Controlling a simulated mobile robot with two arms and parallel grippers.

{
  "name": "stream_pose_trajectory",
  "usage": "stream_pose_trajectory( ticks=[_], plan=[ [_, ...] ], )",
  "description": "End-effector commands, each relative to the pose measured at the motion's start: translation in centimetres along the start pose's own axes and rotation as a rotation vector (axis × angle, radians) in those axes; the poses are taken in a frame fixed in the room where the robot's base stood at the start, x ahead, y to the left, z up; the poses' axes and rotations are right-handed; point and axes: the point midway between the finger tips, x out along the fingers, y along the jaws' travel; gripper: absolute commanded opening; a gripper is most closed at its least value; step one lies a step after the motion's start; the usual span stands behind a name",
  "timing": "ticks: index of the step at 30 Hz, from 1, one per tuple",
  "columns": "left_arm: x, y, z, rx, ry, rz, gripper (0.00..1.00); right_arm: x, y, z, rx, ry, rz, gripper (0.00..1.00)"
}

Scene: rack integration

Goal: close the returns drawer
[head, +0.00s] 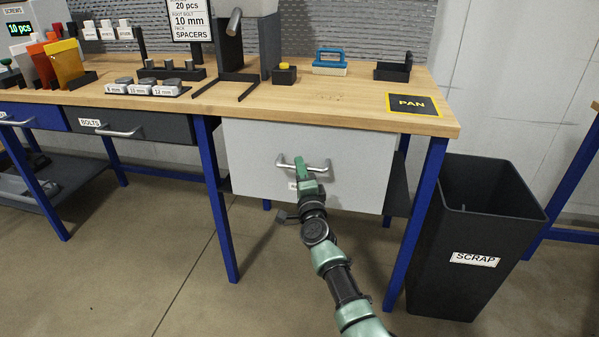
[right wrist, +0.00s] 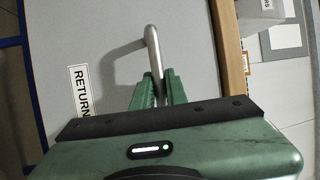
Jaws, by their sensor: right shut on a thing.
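The returns drawer (head: 345,145) has a light grey front under the right part of the workbench. The silver bar handle (head: 318,167) sits across the front. My right gripper (head: 299,164) is shut on the handle. In the right wrist view the green fingers (right wrist: 160,88) close around the handle (right wrist: 154,50), beside the partly hidden returns label (right wrist: 79,90). The drawer's inside is hidden. My left gripper is not in view.
The wooden bench top (head: 330,100) holds a blue-handled brush (head: 330,62), a black tray (head: 393,70) and a PAN mat (head: 411,104). A black scrap bin (head: 470,235) stands right of the blue leg (head: 414,225). The bolts drawer (head: 130,125) is to the left.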

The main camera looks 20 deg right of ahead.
Motion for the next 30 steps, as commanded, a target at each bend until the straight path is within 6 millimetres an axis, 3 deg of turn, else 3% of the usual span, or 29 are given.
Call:
stream_pose_trajectory(
  ticks=[1, 3, 14, 24, 30],
  plan=[
    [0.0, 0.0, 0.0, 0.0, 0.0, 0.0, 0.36, -0.1, 0.1, 0.1, 0.001, 0.0, 0.002, 0.22],
    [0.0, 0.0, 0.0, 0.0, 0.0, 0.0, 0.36, -0.1, 0.1, 0.1, 0.001, 0.0, 0.002, 0.35],
    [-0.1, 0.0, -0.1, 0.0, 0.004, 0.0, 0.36, -0.5, 0.1, 0.1, 0.001, -0.001, 0.003, 0.35],
    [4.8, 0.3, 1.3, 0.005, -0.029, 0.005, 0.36, -5.6, 0.0, 0.0, 0.001, 0.0, 0.004, 0.35],
    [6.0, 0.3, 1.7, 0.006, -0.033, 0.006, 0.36, -7.6, 0.1, 0.1, 0.001, 0.0, 0.003, 0.35]
  ],
)
